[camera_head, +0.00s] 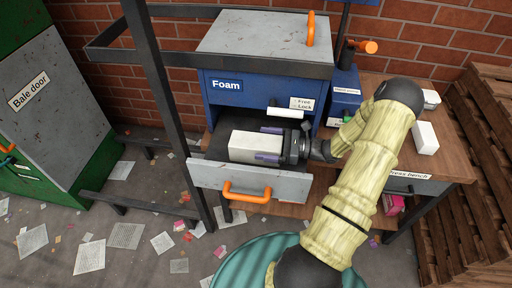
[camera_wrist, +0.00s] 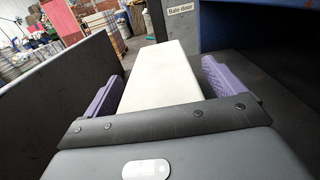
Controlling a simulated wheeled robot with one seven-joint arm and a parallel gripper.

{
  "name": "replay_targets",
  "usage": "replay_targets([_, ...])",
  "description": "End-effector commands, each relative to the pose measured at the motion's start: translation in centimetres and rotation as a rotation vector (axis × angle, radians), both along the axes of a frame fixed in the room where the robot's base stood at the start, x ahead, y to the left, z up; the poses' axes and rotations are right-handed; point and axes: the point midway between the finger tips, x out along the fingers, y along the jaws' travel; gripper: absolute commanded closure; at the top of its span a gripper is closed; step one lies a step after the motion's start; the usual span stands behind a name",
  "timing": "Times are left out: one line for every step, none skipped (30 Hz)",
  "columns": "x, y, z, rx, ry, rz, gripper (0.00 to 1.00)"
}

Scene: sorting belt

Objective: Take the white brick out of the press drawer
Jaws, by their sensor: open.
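The white brick (camera_head: 256,147) lies inside the open press drawer (camera_head: 250,181), under the blue press body labelled "Foam" (camera_head: 262,95). My gripper (camera_head: 270,143) reaches into the drawer from the right, with its purple fingers on either side of the brick's near end. In the wrist view the white brick (camera_wrist: 163,75) stretches away between the two purple fingers (camera_wrist: 163,85). A gap shows between the brick and the right finger, and a narrower one at the left finger. The jaws are open. The drawer's dark floor is partly hidden by the brick and gripper.
An orange handle (camera_head: 247,192) is on the drawer front. A lever by the "Free / Lock" label (camera_head: 301,103) sits above the drawer. White blocks (camera_head: 425,138) lie on the wooden bench at right. A dark frame post (camera_head: 165,110) stands left of the press. Papers litter the floor.

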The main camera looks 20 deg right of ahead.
Motion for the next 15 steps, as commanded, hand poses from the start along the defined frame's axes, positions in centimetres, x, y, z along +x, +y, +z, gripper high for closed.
replay_targets([0.05,0.10,-0.01,0.000,0.000,0.000,0.06])
replay_targets([0.07,0.10,-0.02,0.000,0.000,-0.001,0.06])
replay_targets([0.06,0.09,-0.03,0.000,0.000,-0.001,0.06])
replay_targets([0.06,0.08,-0.03,0.000,0.000,-0.001,0.06])
replay_targets([0.05,0.07,-0.03,0.000,0.000,-0.001,0.06])
replay_targets([0.05,0.07,-0.04,0.000,0.000,-0.001,0.06])
replay_targets([0.05,0.07,-0.04,0.000,0.000,-0.001,0.06])
replay_targets([0.05,0.07,-0.03,0.000,0.000,-0.001,0.06])
replay_targets([0.04,0.07,-0.03,0.000,0.000,-0.001,0.06])
replay_targets([0.04,0.07,-0.03,0.001,0.001,-0.001,0.06])
replay_targets([0.04,0.07,-0.03,0.001,0.001,-0.001,0.06])
replay_targets([0.04,0.07,-0.03,0.001,0.001,-0.001,0.06])
replay_targets([0.04,0.06,-0.03,0.001,0.001,-0.001,0.06])
replay_targets([0.04,0.06,-0.03,0.001,0.001,-0.001,0.06])
replay_targets([0.04,0.06,-0.03,0.001,0.001,-0.001,0.06])
